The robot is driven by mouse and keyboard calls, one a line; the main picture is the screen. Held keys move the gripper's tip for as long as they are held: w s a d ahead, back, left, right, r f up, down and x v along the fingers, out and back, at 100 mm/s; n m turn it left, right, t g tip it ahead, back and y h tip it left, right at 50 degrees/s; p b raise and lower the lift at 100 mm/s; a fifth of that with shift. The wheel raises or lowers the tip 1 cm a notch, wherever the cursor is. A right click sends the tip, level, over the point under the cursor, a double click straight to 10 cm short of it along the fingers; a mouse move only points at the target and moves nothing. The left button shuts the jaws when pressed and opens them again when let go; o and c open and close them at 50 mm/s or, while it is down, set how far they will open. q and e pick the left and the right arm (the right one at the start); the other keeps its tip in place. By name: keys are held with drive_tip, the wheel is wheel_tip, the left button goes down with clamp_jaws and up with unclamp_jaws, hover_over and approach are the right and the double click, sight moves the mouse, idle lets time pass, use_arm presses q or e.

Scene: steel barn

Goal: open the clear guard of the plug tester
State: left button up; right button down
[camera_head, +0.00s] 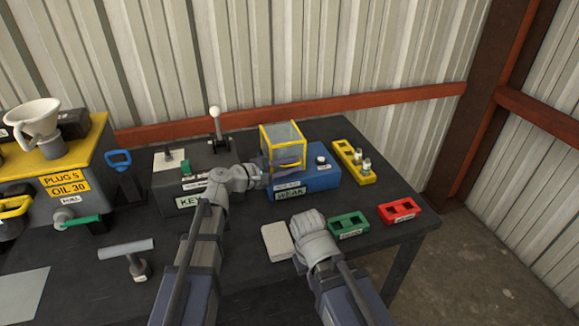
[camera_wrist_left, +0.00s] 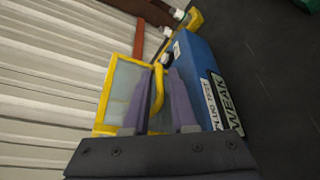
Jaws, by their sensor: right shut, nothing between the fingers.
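The plug tester is a blue box (camera_head: 318,180) on the dark table, with a WEAK label on its front; it also shows in the left wrist view (camera_wrist_left: 200,62). In the left wrist view the guard (camera_wrist_left: 122,88) lies behind my fingers. My left gripper (camera_head: 292,167) is at the guard's front; its purple fingers (camera_wrist_left: 160,92) are apart, with a yellow bar of the guard between them. My right gripper (camera_head: 312,228) is low in front of the tester, shut and empty, its fingers hidden.
A grey KEY box (camera_head: 187,187) stands left of the tester, with a white-knobbed lever (camera_head: 215,125) behind. A yellow holder (camera_head: 354,163) stands to the right. Green (camera_head: 348,226) and red (camera_head: 399,210) trays and a pale pad (camera_head: 277,242) lie in front.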

use_arm(q)
clamp_jaws()
idle(1.4)
